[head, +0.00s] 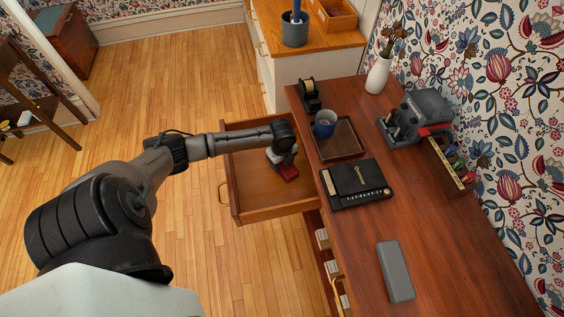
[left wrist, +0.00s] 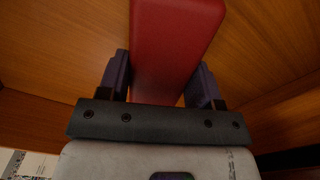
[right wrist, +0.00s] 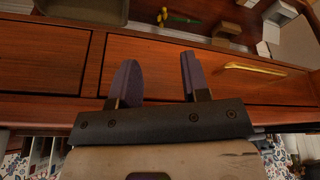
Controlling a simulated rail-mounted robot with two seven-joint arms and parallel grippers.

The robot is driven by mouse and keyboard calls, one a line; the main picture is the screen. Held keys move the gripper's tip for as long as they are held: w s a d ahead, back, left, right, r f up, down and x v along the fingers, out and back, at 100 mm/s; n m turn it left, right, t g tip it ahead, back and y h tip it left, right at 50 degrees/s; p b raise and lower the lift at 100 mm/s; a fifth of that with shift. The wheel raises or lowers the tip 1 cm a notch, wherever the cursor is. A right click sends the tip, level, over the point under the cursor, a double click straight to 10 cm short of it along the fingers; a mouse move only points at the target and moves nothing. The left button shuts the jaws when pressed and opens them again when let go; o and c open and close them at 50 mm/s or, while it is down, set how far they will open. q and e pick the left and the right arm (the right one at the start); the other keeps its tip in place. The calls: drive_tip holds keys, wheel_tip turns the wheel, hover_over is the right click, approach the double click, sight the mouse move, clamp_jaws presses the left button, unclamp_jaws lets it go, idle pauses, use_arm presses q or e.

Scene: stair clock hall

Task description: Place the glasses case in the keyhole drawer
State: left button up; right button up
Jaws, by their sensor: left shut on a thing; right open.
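A red, smooth, oblong case (head: 288,172), which looks like the glasses case, is inside the open wooden drawer (head: 243,215) on the left side of the desk. My left gripper (head: 284,163) reaches down into the drawer and is shut on this case. In the left wrist view the red case (left wrist: 175,45) sits between the two fingers, with the drawer's wood around it; I cannot tell whether it touches the drawer floor. No keyhole shows. My right gripper (right wrist: 157,80) is open and empty before a wooden drawer front (right wrist: 150,70).
The desk top (head: 450,260) holds a grey oblong box (head: 396,271), a black notebook (head: 357,182), a tray (head: 345,142) with a blue mug (head: 324,123), a tape dispenser (head: 310,95) and a white vase (head: 378,75). A brass handle (right wrist: 255,68) shows near my right gripper.

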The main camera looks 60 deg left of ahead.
use_arm(q)
drive_tip(key=shift+a, duration=0.1)
drive_tip(key=o, duration=1)
drive_tip(key=shift+f, duration=0.1)
drive_tip(key=shift+c, duration=0.2)
drive_tip(key=shift+r, duration=0.45)
wheel_tip(320, 180, up, 12)
drive_tip(key=p, duration=0.3)
drive_tip(key=shift+f+p, duration=0.25)
drive_tip(key=shift+p, duration=0.1)
